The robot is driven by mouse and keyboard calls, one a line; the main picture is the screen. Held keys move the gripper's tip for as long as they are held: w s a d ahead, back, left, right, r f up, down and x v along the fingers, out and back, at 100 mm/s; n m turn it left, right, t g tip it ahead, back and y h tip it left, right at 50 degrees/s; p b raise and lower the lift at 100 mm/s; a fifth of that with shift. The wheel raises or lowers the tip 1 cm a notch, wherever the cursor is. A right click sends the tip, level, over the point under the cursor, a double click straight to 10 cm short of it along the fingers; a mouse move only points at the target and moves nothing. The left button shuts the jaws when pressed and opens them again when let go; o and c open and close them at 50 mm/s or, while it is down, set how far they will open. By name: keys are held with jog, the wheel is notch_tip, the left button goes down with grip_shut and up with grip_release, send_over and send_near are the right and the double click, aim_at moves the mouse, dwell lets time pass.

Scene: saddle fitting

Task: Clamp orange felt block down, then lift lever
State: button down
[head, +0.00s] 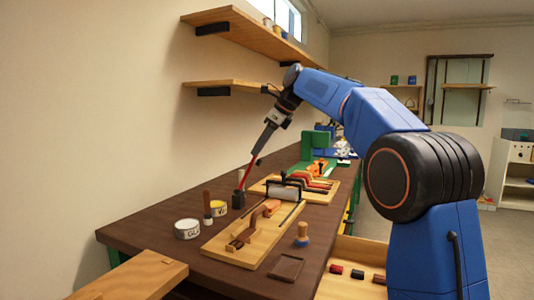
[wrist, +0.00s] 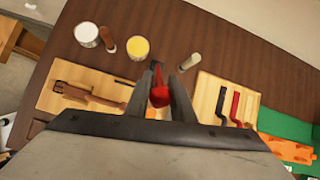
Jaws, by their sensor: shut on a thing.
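My gripper (wrist: 168,88) is shut on a slim red thing (wrist: 158,96), whose far end points away from the wrist. In the head view the red thing (head: 249,174) slants down from my gripper (head: 257,156) towards a small dark block on the bench. I cannot tell whether they touch. The orange felt block (head: 272,207) sits on the near wooden board (head: 225,247), by a grey plate (head: 283,190).
A white tin (head: 187,229), a yellow tin (head: 218,208) and a wooden-handled tool (head: 207,205) stand left of the board. A wooden knob (head: 302,236) stands at its right. A second board (wrist: 205,110) holds several coloured strips. The bench's near left corner is clear.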

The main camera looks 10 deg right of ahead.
jog(key=w+a, duration=0.1)
jog(key=a+r, duration=0.1)
jog(key=shift+w+a+r, duration=0.15)
jog(key=shift+w+a, duration=0.25)
jog(key=shift+w+a+r, duration=0.2)
jog(key=shift+w+a, duration=0.45)
jog(key=shift+a, duration=0.3)
jog(key=c, duration=1.7)
grip_release()
jog(key=v, duration=1.2)
